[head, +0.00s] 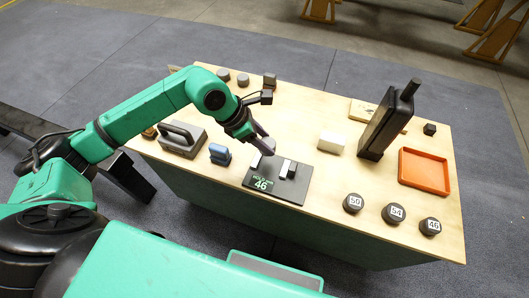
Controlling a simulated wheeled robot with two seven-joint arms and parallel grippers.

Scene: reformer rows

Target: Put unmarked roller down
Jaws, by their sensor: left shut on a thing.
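My left gripper (260,143) hangs over the back edge of a dark plate (262,193) whose green display reads 46. It is shut on a grey roller (267,146) that shows no number; the fingers hide part of it. I cannot tell whether the roller touches the plate or table. Light blocks (287,168) stand upright on the plate, just in front of the gripper. Three dark rollers with white number labels stand at the front right: 50 (353,203), 54 (394,213) and one that seems to read 46 (430,226). My right gripper is out of view.
Small grey pieces (243,79) stand at the table's back left. A handled grey block (182,138) and a blue piece (220,154) are left of the plate. A white block (332,143), a tall dark device (388,122) and an orange tray (424,188) are to the right.

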